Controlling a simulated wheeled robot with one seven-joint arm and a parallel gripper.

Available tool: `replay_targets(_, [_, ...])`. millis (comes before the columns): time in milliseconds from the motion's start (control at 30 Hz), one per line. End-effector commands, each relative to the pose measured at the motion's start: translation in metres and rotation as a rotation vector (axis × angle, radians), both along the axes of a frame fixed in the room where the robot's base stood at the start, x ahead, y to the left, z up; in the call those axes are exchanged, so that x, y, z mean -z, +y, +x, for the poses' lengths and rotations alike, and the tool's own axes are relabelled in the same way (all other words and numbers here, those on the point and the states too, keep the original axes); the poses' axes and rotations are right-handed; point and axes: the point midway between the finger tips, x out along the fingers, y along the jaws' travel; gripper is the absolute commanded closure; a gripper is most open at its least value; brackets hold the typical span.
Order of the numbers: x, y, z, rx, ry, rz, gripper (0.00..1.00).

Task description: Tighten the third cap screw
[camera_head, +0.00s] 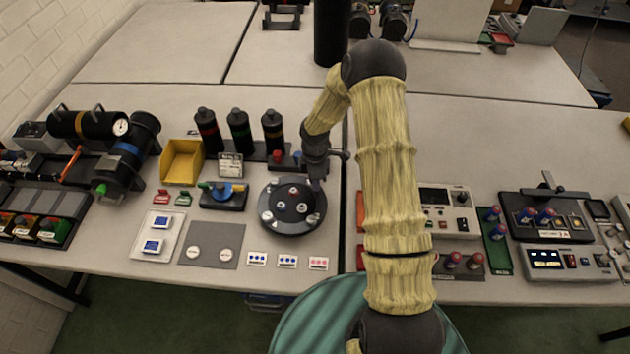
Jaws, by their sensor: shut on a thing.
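A black round cylinder cap (292,205) lies on the table just left of the table seam. Several small light and red marks show on its top, including pale spots around the rim. I cannot tell which of them is the third cap screw. My gripper (316,172) points down at the upper right edge of the cap. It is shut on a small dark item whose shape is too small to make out. I cannot tell whether that item touches the cap or a screw.
A grey mat (212,244) and small label cards (288,261) lie in front. Instruments (446,209) stand to the right, beyond my arm.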

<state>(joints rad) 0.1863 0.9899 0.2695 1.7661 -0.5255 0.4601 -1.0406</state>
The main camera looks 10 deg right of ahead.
Motion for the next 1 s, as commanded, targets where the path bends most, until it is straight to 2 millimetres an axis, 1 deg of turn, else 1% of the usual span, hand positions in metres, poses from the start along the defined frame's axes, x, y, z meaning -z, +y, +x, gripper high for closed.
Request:
replay_targets(33, [-0.0010,0.0009,0.0026,0.044,-0.008,0.000,0.98])
replay_targets(1000, [-0.0036,0.0012,0.0043,0.965,-0.014,0.004,0.98])
